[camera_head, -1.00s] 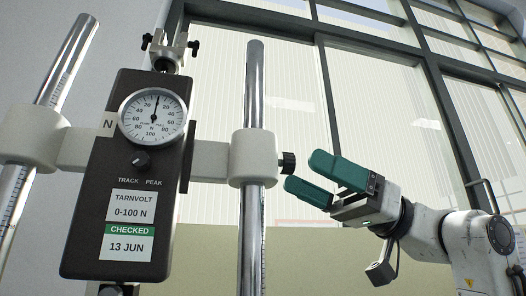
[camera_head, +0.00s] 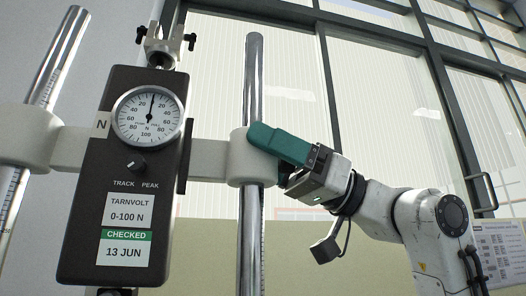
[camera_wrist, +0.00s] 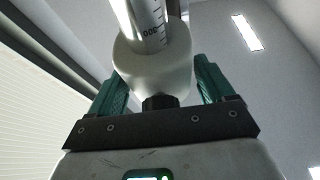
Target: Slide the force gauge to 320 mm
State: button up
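The force gauge (camera_head: 82,225) is a dark upright box with a round dial and labels. It hangs on a white crossbar between two chrome posts. The bar ends in a white collar (camera_head: 240,174) on the right post (camera_head: 252,85). My gripper (camera_head: 262,150) is at that collar, one green finger across its upper right side. The other finger is mostly hidden there. In the wrist view the collar (camera_wrist: 152,68) and its black knob (camera_wrist: 160,102) lie between my spread fingers, with gaps beside the knob. The post's scale (camera_wrist: 150,28) shows above the collar; its figures are not clearly readable.
The left post (camera_head: 45,75) carries another white collar (camera_head: 25,140). A clamp with black knobs (camera_head: 163,45) stands above the gauge. Large framed windows fill the background. A printed sheet (camera_head: 497,255) is at the lower right, behind my arm.

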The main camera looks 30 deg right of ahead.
jog(key=c, duration=1.1)
jog(key=shift+c, duration=0.2)
jog(key=shift+r, duration=0.1)
jog(key=o, duration=1.4)
jog(key=b+v, duration=0.2)
jog(key=v, duration=0.8)
jog(key=shift+s+d+b, duration=0.1)
jog(key=shift+d+b, duration=0.25)
jog(key=shift+f, duration=0.25)
